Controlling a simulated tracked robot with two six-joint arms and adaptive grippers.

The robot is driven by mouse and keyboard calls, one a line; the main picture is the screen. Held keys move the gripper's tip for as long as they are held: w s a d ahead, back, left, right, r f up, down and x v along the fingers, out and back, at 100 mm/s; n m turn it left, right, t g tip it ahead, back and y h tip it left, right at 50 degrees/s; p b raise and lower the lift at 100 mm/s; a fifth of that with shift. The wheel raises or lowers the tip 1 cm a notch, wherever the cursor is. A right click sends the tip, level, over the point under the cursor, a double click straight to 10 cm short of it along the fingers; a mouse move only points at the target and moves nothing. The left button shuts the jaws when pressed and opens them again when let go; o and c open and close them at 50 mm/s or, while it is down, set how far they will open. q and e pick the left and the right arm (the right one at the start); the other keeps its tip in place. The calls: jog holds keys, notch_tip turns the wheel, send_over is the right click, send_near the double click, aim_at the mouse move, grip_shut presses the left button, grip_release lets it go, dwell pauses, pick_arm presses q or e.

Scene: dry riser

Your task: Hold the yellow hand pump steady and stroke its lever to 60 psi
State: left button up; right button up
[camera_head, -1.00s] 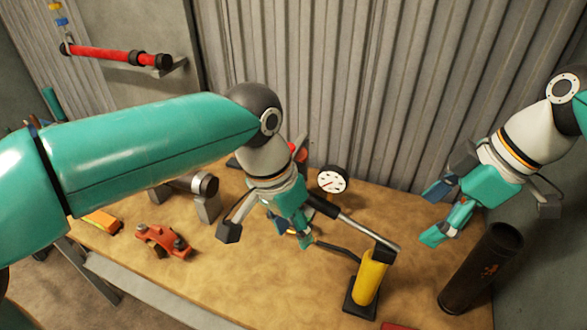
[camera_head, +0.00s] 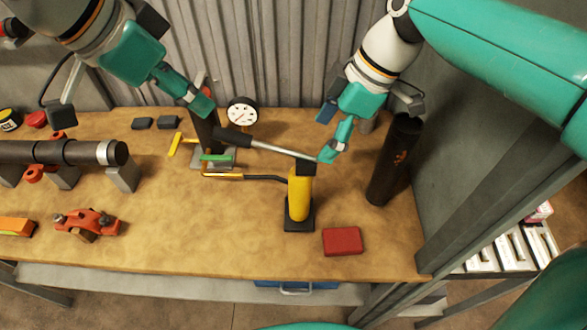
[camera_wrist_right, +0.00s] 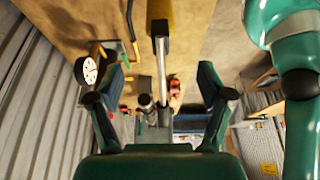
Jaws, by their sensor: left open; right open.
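The yellow hand pump (camera_head: 299,195) stands upright on its black base on the workbench. Its grey lever (camera_head: 272,147) runs out to the left, nearly level, ending in a black grip (camera_head: 232,136). The round white gauge (camera_head: 242,112) stands behind it; the needle reading is too small to tell. My left gripper (camera_head: 200,100) is open, up and left of the grip, apart from it. My right gripper (camera_head: 328,135) is open, just behind and right of the pump's top; contact is unclear. In the right wrist view, the lever rod (camera_wrist_right: 162,75) shows between the open fingers.
A dark tube (camera_head: 395,160) stands at the right bench edge. A red box (camera_head: 342,241) lies in front of the pump. A black pipe (camera_head: 65,153) on supports and a red-orange clamp (camera_head: 87,222) occupy the left. Bench (camera_head: 190,240) space is free left of the pump.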

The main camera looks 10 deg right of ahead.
aim_at(296, 175)
jog(key=x, duration=1.2)
jog(key=shift+a+f, duration=0.1)
jog(key=shift+f, duration=0.3)
grip_shut()
